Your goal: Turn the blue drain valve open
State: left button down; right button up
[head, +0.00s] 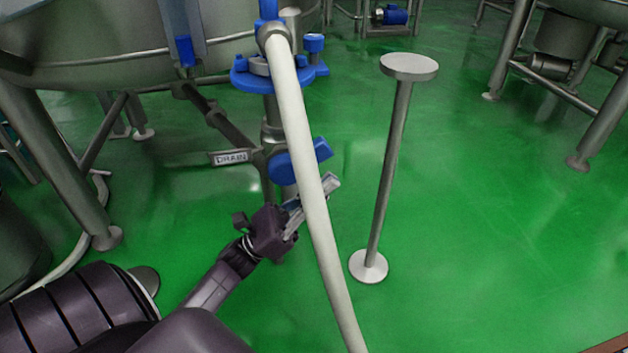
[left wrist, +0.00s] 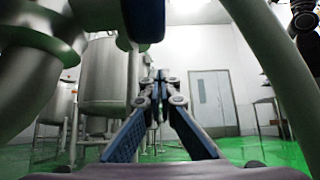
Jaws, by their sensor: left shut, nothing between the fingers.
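The blue drain valve handle (head: 290,163) sits on the vertical pipe beside a white DRAIN label (head: 230,157). The pale hose (head: 297,120) crosses in front of part of it. My left gripper (head: 328,188) is just below the handle, its fingers passing behind the hose. In the left wrist view the fingers (left wrist: 160,77) meet at their tips, shut and empty. A blue piece, seemingly the handle, (left wrist: 143,20) hangs above the fingertips there, with a visible gap. The hose (left wrist: 272,60) runs down the right side of that view. My right gripper is not seen.
A blue flange clamp (head: 262,78) is higher on the pipe. A thin metal stand (head: 390,170) with round top and base is to the right. Tank legs (head: 55,155) stand at the left. Green floor (head: 480,240) is open at the right.

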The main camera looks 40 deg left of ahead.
aim_at(299, 162)
pick_arm(q)
jog(key=shift+s+a+r+b, duration=0.15)
jog(key=shift+s+a+r, duration=0.1)
jog(key=shift+r, duration=0.2)
jog(key=shift+s+a+r+b, duration=0.2)
jog(key=shift+r, duration=0.3)
jog(key=shift+s+a+r+b, duration=0.15)
jog(key=shift+s+a+r, duration=0.1)
jog(key=shift+r, duration=0.2)
